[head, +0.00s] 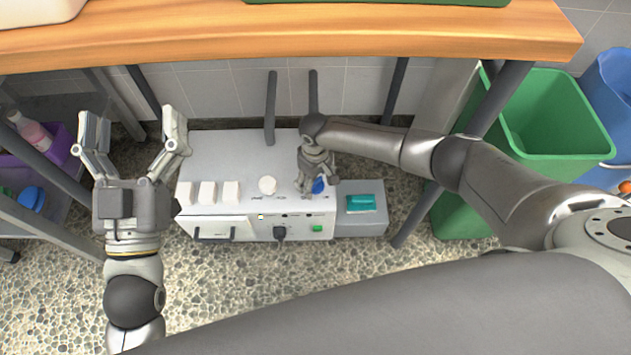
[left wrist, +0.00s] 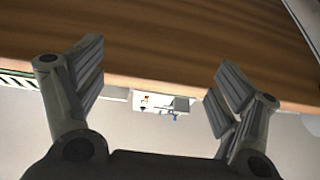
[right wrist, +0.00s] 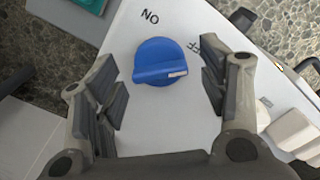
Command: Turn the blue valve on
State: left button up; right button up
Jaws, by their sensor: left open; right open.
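The blue valve (head: 319,186) is a round knob on top of a white box unit (head: 250,145) under the wooden table. In the right wrist view the knob (right wrist: 158,58) shows a white pointer mark at its right side, toward the partly hidden "OFF" print; the "ON" print is beyond the knob. My right gripper (head: 316,184) is open, pointing down over the valve. In the right wrist view its fingers (right wrist: 163,88) stand apart on either side of the knob, with visible gaps. My left gripper (head: 132,122) is open and empty, left of the unit.
A wooden table (head: 300,35) overhangs the unit, with dark legs around it. White blocks (head: 208,192) and a round white knob (head: 267,185) sit left of the valve. A teal item (head: 360,203) lies to its right. A green bin (head: 560,115) stands right.

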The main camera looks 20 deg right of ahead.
pick_arm(q)
jog(key=shift+s+r+t, duration=0.4)
jog(key=shift+r+t, duration=0.2)
jog(key=shift+r, duration=0.15)
pick_arm(e)
jog(key=shift+f, duration=0.35)
